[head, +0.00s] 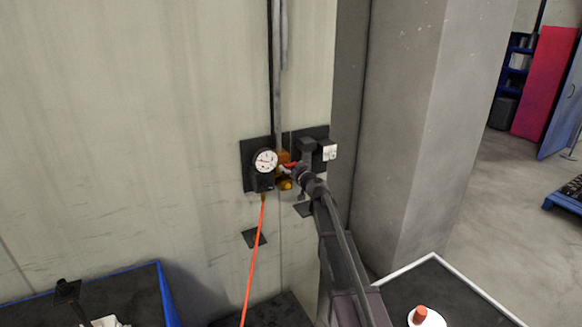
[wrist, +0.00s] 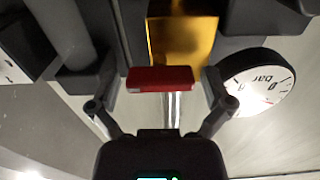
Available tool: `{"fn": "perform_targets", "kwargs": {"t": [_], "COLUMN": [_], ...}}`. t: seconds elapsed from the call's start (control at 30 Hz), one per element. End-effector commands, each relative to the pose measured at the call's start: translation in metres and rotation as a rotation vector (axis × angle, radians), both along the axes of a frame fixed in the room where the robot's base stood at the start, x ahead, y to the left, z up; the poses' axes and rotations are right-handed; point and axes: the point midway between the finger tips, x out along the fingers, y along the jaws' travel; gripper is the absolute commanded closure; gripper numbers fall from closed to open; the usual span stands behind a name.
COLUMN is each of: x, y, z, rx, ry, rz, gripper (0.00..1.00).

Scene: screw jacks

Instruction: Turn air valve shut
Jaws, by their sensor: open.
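The air valve is a brass body (head: 284,168) with a red lever handle (head: 289,166), on a dark wall plate beside a round white pressure gauge (head: 265,161). My gripper (head: 297,170) is at the valve, just right of the gauge, and partly hides it. In the wrist view, which looks upside down, the red handle (wrist: 162,79) lies crosswise between the two fingers of my gripper (wrist: 158,84). The fingers stand apart, with small gaps at both handle ends. The brass body (wrist: 183,45) shows behind the handle, and the gauge (wrist: 258,84) is close to the right finger.
An orange hose (head: 254,255) hangs below the gauge. A dark box and a white switch (head: 329,153) sit right of the valve, near a grey column (head: 425,130). A blue-edged bin (head: 165,295) is lower left; a white-rimmed dark surface (head: 455,290) is lower right.

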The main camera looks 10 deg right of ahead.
Motion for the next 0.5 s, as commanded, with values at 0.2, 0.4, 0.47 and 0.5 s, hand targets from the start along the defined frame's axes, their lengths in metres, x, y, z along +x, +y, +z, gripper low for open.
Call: {"fn": "perform_targets", "kwargs": {"t": [0.2, 0.4, 0.47, 0.5], "x": [0.0011, 0.0011, 0.0011, 0.0011], "y": [0.0004, 0.0002, 0.0001, 0.0001], "z": [0.0, 0.0, 0.0, 0.0], "rx": [0.0, 0.0, 0.0, 0.0], "ry": [0.0, 0.0, 0.0, 0.0], "rz": [0.0, 0.0, 0.0, 0.0], "gripper": [0.0, 0.27, 0.45, 0.56]}}
